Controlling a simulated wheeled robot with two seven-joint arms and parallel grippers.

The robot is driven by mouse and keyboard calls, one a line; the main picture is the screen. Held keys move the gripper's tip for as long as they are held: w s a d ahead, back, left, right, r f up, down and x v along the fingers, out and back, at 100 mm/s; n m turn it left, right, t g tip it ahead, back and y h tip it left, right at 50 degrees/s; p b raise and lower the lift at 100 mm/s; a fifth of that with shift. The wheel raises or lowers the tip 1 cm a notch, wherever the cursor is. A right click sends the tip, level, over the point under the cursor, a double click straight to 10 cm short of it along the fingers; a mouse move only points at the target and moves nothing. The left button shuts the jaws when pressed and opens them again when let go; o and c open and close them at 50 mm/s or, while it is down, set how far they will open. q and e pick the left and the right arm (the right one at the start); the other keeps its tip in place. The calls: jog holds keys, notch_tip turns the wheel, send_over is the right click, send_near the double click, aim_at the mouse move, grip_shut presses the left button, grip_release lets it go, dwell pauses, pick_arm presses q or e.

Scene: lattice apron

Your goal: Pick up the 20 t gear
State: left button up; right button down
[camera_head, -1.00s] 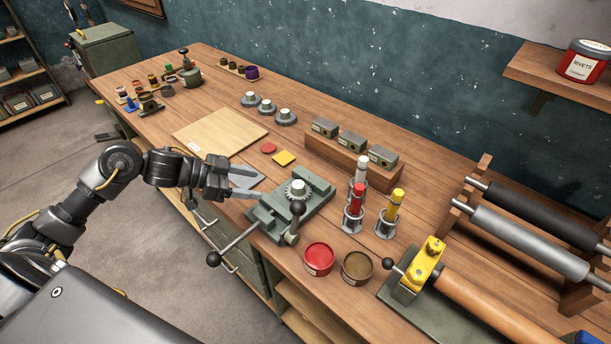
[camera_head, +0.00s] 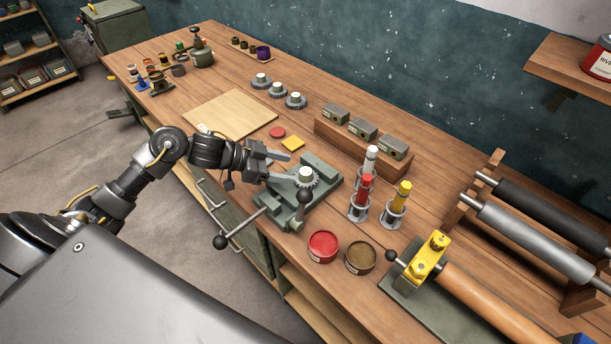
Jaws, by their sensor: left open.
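A grey gear with a pale hub (camera_head: 306,178) sits on the green vise-like fixture (camera_head: 327,190) near the front edge of the bench. Three similar gears stand in a row farther back: one at the left (camera_head: 261,81), one in the middle (camera_head: 278,89) and one at the right (camera_head: 296,99). No tooth count is readable, so I cannot tell which is the 20 t gear. My left gripper (camera_head: 287,167) is open, its fingers pointing right, just left of the gear on the fixture. I cannot tell if it touches. My right gripper is out of view.
A wooden board (camera_head: 230,113) lies behind my left gripper. A wooden block with several green boxes (camera_head: 362,130) stands behind the fixture. Red (camera_head: 367,187) and yellow (camera_head: 401,195) tubes in holders stand to its right. Red (camera_head: 323,246) and brown (camera_head: 360,256) tins stand in front.

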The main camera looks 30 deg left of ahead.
aim_at(304, 171)
pick_arm(q)
jog(key=p+x, duration=0.1)
jog(key=x, duration=0.4)
jog(key=shift+a, duration=0.1)
jog(key=shift+s, duration=0.1)
jog(key=shift+r, duration=0.15)
grip_shut()
